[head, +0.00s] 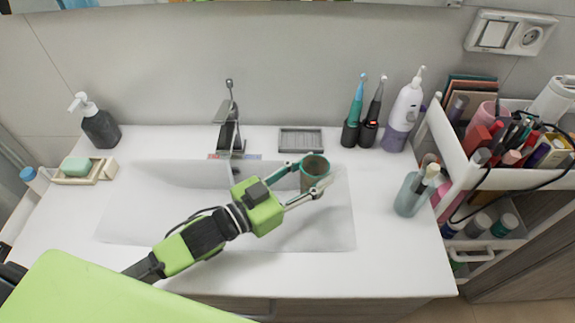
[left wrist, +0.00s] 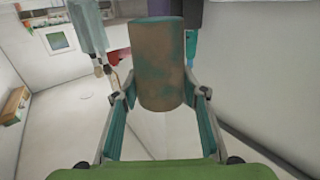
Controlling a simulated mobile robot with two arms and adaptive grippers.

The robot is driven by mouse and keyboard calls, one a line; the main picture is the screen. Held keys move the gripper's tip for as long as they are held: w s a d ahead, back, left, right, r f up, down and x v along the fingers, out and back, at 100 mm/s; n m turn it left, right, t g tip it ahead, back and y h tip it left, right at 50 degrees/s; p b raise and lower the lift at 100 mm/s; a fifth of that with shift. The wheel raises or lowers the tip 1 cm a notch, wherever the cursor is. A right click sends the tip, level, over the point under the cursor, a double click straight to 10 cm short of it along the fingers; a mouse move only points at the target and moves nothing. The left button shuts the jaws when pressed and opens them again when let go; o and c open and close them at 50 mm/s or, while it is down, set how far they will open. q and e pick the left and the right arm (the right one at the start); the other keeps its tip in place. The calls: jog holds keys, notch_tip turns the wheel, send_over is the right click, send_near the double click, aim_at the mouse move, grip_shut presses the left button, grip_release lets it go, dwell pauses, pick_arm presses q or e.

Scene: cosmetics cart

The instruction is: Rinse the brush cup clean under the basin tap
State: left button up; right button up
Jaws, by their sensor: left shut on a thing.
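The brush cup (head: 315,167) is a small teal cup with brownish residue on it. My left gripper (head: 308,180) is shut on it and holds it over the right part of the white basin (head: 330,225). In the left wrist view the cup (left wrist: 160,65) stands between the two fingers, and brown stain covers much of its side. The basin tap (head: 229,125) is at the back of the basin, left of and behind the cup. No water stream shows at its spout. My right gripper is not in view.
A glass with brushes (head: 408,195) stands right of the basin. Electric toothbrushes (head: 357,110) and a white bottle (head: 403,115) stand behind. A grey soap tray (head: 300,140) lies behind the cup. A pump bottle (head: 98,125) stands far left. The cart (head: 455,155) is at right.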

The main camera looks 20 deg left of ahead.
pick_arm(q)
jog(key=w+a+f+g+h+b, duration=0.1)
jog(key=a+f+b, duration=0.5)
jog(key=a, duration=0.8)
notch_tip(320, 180, down, 2)
jog(key=shift+w+a+f+m, duration=0.2)
jog(key=shift+w+m, duration=0.2)
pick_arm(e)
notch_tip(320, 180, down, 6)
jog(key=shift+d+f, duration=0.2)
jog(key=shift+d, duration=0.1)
pick_arm(q)
jog(key=shift+s+a, duration=0.15)
jog(key=shift+a, duration=1.3)
jog(key=shift+s+a, duration=0.1)
jog(key=shift+a, duration=1.35)
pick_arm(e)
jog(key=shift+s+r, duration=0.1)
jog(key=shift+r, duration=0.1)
